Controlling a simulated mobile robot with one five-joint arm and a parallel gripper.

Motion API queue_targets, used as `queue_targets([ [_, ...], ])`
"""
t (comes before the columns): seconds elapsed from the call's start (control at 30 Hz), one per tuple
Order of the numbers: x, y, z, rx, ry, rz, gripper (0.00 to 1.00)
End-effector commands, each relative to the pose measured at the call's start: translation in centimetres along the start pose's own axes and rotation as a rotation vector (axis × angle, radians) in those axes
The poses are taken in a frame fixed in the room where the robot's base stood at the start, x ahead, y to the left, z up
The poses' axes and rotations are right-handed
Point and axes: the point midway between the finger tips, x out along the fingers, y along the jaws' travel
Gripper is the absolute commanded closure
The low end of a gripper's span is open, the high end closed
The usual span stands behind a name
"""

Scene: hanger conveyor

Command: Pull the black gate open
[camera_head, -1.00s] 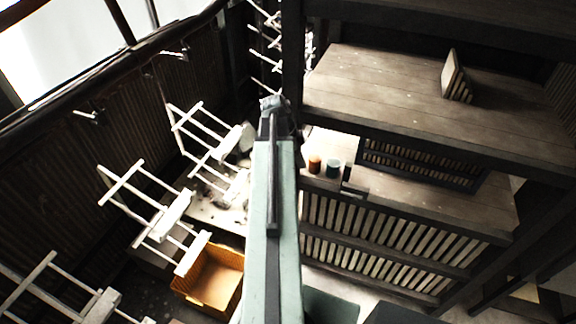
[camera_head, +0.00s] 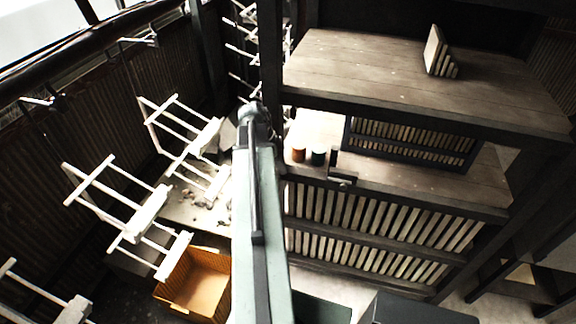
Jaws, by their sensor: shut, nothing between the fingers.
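A dark-framed slatted panel (camera_head: 412,142) stands on the wooden counter at right of centre; it looks like the black gate, though I cannot be sure. It appears upright and closed. A small black latch-like piece (camera_head: 342,178) sits at the counter's front edge, near the panel's lower left. My gripper (camera_head: 252,112) is at the far end of my raised arm, left of the panel and apart from it in the picture. It is small and dark here, shut and empty. My arm hides part of the area below it.
White hanger frames (camera_head: 135,210) hang along the left wall. A yellow crate (camera_head: 200,283) stands on the floor. An orange cup (camera_head: 298,154) and a dark green cup (camera_head: 318,156) stand on the counter. An upper shelf (camera_head: 370,75) holds a small slatted block (camera_head: 438,55).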

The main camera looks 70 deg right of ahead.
Motion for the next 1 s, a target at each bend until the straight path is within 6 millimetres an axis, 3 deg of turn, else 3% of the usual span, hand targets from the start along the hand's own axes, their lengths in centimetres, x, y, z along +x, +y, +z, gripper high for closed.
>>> queue_targets([
  [0.37,-0.2,0.0,0.5,0.0,0.0,0.0,1.0],
  [0.63,-1.4,-0.2,3.7,-0.002,0.0,0.0,1.0],
  [1.0,-1.4,-0.1,3.8,-0.001,0.0,0.0,1.0],
])
